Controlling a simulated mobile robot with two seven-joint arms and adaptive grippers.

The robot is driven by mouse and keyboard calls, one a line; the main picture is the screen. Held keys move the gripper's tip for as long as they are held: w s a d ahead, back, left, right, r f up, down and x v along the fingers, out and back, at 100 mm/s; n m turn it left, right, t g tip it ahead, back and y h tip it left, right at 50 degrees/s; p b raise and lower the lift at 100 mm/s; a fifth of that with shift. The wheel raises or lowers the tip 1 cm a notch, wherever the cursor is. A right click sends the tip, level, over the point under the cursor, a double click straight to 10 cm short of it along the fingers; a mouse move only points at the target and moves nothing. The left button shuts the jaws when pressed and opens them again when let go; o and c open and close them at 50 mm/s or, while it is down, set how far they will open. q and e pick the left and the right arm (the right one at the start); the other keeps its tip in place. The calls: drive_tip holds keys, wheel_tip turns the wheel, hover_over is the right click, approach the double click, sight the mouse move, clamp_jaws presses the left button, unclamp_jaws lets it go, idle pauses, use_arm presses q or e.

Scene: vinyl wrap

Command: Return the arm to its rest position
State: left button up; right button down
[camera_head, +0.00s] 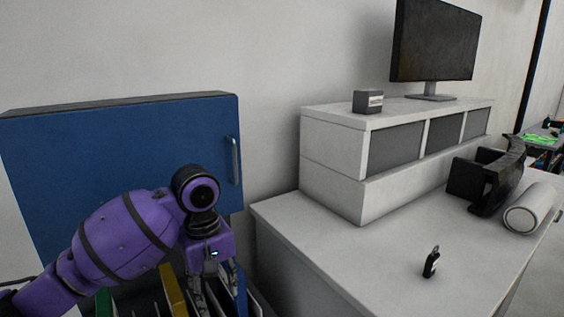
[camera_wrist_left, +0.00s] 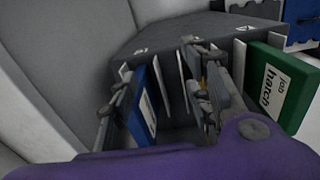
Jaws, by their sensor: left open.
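My left arm (camera_head: 125,235) is purple and reaches in from the left in the head view. Its gripper (camera_head: 214,285) points down over a grey file holder, in front of a blue cabinet. In the left wrist view the gripper (camera_wrist_left: 156,72) is open, its two fingers spread apart down at the holder (camera_wrist_left: 180,135). A blue binder (camera_wrist_left: 142,105) with a white label stands in the holder between the fingers, nearer the left one. I cannot tell whether a finger touches it. My right gripper is not in view.
A green binder (camera_wrist_left: 282,88) stands right of the fingers. The blue cabinet (camera_head: 120,140) rises behind my arm. A white desk (camera_head: 375,265) at right carries a drawer unit (camera_head: 335,150), a white roll (camera_head: 530,208), a black holder (camera_head: 490,178) and a small black tag (camera_head: 432,263).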

use_arm(q)
drive_tip(key=s+d+f+m+t+h, duration=0.1)
drive_tip(key=s+d+f+h, duration=0.1)
drive_tip(key=f, duration=0.7)
drive_tip(key=s+d+f+m+t+h, duration=0.1)
drive_tip(key=s+d+f+t, duration=0.1)
drive_tip(key=f, duration=0.7)
drive_tip(key=s+d+f+m+t+h, duration=0.1)
drive_tip(key=s+d+f+h, duration=0.1)
drive_tip(key=f, duration=0.7)
drive_tip(key=s+a+f+m+t+y, duration=0.2)
drive_tip(key=s+a+f, duration=0.3)
drive_tip(key=s, duration=0.4)
drive_tip(key=s+a+f+m+t+y, duration=0.1)
drive_tip(key=s+a+f+t+y, duration=0.1)
drive_tip(key=s+a+f, duration=0.3)
drive_tip(key=s, duration=0.4)
drive_tip(key=shift+a+m+t+y, duration=0.3)
drive_tip(key=shift+a+m+y, duration=0.1)
